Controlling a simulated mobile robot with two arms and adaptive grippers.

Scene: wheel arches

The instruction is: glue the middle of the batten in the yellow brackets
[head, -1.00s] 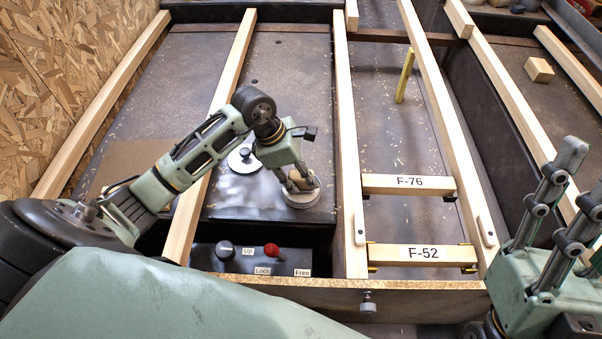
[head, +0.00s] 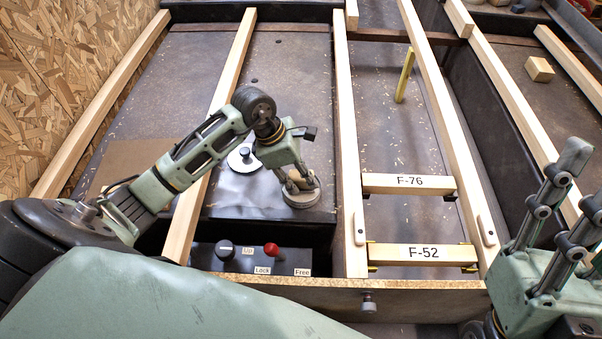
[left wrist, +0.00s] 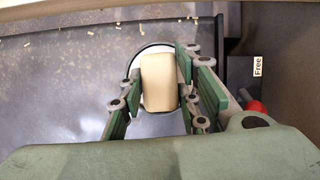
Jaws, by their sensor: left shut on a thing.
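The batten labelled F-52 (head: 390,252) lies across between two long rails, seated in yellow brackets (head: 469,268) at its ends. Its label covers the middle of its face; I see no glue on it. My left gripper (head: 300,184) is left of the batten, over the dark panel. It is shut on a round-based tool (head: 303,199) held low at the panel; I cannot tell if it touches. In the left wrist view the tool's pale block-like grip (left wrist: 159,82) sits between the green fingers, above a white disc. My right gripper (head: 582,185) is at the right, fingers apart, empty.
A batten labelled F-76 (head: 380,183) lies in black brackets behind. A white disc with a black knob (head: 244,154) lies by my left arm. A control box with a red knob (head: 271,250) is at the front. A wood block (head: 539,69) lies right.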

